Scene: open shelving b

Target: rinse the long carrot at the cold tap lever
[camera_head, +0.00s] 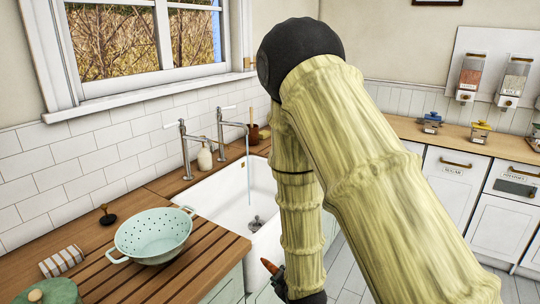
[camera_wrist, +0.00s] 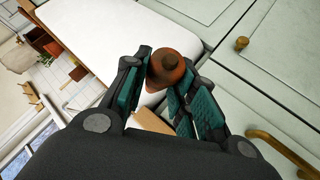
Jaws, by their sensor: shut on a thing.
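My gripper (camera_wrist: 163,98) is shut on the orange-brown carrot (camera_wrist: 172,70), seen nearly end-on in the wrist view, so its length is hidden. In the head view the carrot's orange tip (camera_head: 268,265) shows beside my gripper (camera_head: 277,277), low at the sink's front edge and apart from the water. Two tall metal taps stand behind the white sink (camera_head: 228,203): a left one (camera_head: 184,150) and a right one (camera_head: 221,130). A thin water stream (camera_head: 248,165) falls from the right tap. I cannot tell which lever is cold.
A pale green colander (camera_head: 152,237) stands on the wooden drainboard (camera_head: 190,270) left of the sink. A striped cloth (camera_head: 61,260) and a black plug (camera_head: 106,215) lie nearby. A soap bottle (camera_head: 205,156) stands behind the sink. My arm hides the sink's right side.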

